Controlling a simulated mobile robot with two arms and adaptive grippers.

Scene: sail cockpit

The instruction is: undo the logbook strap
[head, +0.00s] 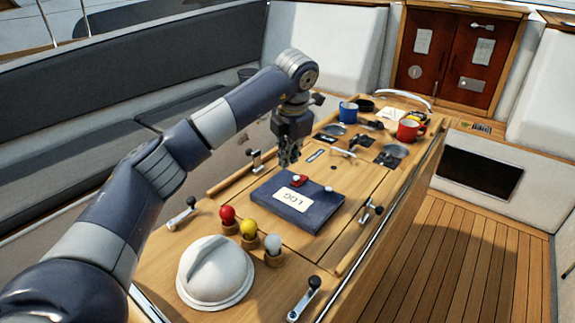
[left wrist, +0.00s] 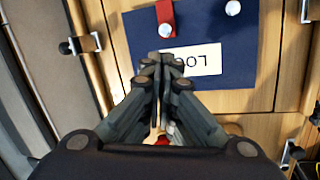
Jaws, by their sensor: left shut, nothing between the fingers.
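The navy logbook (head: 280,208) with its white LOG label lies flat on the wooden cockpit table; it also shows in the left wrist view (left wrist: 255,72). A short red strap (head: 301,180) lies at its far edge, with a pale stud at the strap's end in the left wrist view (left wrist: 165,14). A second pale stud (head: 328,188) stands bare on the cover beside the strap. My right gripper is out of view.
Red (head: 227,214), yellow (head: 249,229) and white (head: 273,243) knobs and a white dome (head: 214,272) stand on the near table. Metal latches flank the logbook. A blue mug (head: 348,112) and a red mug (head: 408,130) stand farther back.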

